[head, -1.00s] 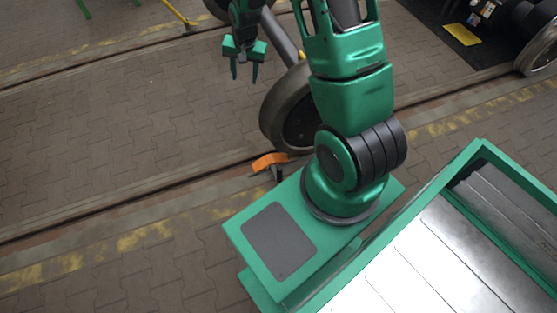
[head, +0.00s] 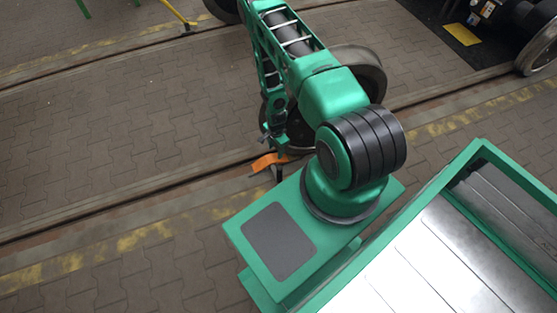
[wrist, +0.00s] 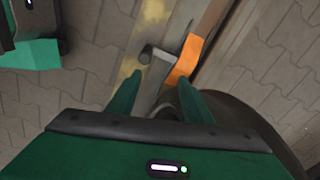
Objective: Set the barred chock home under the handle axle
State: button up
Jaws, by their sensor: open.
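An orange chock (head: 268,162) with a dark grey part sits on the rail beside the near wheel (head: 357,62). In the wrist view the orange piece (wrist: 186,62) lies just beyond my fingertips, with a grey bar-like part (wrist: 153,72) ending in a dark round knob. My gripper (head: 275,141) is open and points down close above the chock. In the wrist view its two green fingers (wrist: 160,80) stand apart with the grey part in line with the gap between them. I cannot tell whether they touch it. My arm hides most of the axle.
A yellow handle-like bar (head: 178,14) reaches the far rail at top left. Another wheelset with a yellow plate (head: 462,34) is at top right. Brick paving (head: 100,130) between the rails is open on the left.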

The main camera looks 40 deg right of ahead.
jog(key=m, duration=0.1)
send_over(280, 168)
notch_tip(280, 168, down, 4)
jog(key=shift+w+f, duration=0.1)
jog(key=shift+f, duration=0.05)
notch_tip(280, 168, down, 11)
jog(key=shift+r, duration=0.1)
dwell(0.5)
grip_shut()
